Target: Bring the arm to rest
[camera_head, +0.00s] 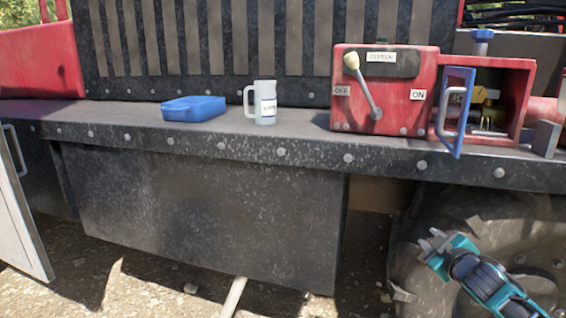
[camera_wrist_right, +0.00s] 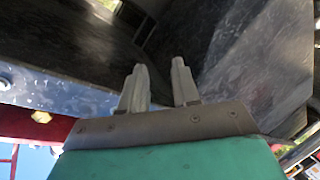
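My right gripper (camera_head: 432,242) is at the lower right of the head view, in front of the large wheel and below the ledge. Its two grey fingers also show in the right wrist view (camera_wrist_right: 160,88), with a gap between them and nothing held. My right arm, teal and dark, comes in from the lower right corner. My left gripper does not show.
A dark metal ledge (camera_head: 215,142) runs across the view. On it are a blue box (camera_head: 194,108), a white mug (camera_head: 264,104) and a red switch box (camera_head: 385,92) with a lever. An open blue door (camera_head: 455,110) sticks out over the ledge.

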